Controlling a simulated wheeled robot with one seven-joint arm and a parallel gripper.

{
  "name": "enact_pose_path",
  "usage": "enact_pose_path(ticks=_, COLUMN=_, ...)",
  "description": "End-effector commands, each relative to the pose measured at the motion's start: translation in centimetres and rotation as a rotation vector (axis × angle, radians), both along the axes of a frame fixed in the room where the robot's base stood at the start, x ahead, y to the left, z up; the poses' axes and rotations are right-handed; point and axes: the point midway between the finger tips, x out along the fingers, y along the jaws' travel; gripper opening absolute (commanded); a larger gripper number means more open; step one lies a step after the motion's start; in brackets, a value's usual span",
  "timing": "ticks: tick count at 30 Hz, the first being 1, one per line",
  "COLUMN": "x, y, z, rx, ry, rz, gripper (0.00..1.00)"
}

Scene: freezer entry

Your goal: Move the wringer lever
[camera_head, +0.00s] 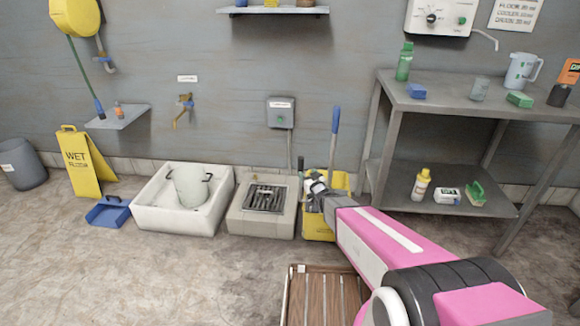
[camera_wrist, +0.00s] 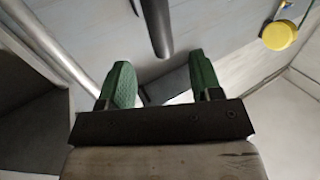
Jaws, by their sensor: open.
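The yellow mop bucket (camera_head: 319,228) stands on the floor, partly hidden behind my arm. A tall grey rod with a blue grip (camera_head: 335,120) rises at its right, and a short dark upright (camera_head: 300,163) shows at its left. I cannot tell which is the wringer lever. My gripper (camera_head: 315,186) is over the bucket, between these two uprights. In the wrist view, my gripper (camera_wrist: 160,82) has its green fingers wide apart. A dark grey bar (camera_wrist: 156,25) ends just past the gap between the fingertips; I see no contact.
A floor drain block (camera_head: 262,222) and a white basin (camera_head: 160,215) holding a pail stand left of the bucket. A metal shelf table (camera_head: 450,108) is close on the right. A wooden slatted crate (camera_head: 325,298) lies in front. Open floor is at the left front.

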Motion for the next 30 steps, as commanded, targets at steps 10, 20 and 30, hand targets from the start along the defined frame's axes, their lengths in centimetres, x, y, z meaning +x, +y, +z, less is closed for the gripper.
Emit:
enact_pose_path(ticks=10, x=2.9, y=1.3, z=-0.1, rx=0.000, ry=-0.001, rz=0.000, gripper=0.59)
enact_pose_path(ticks=20, x=8.1, y=3.7, z=-0.1, rx=0.001, ry=0.000, rz=0.000, gripper=0.59)
enact_pose_path(ticks=30, x=9.8, y=4.6, z=0.0, rx=0.000, ry=0.001, rz=0.000, gripper=0.59)
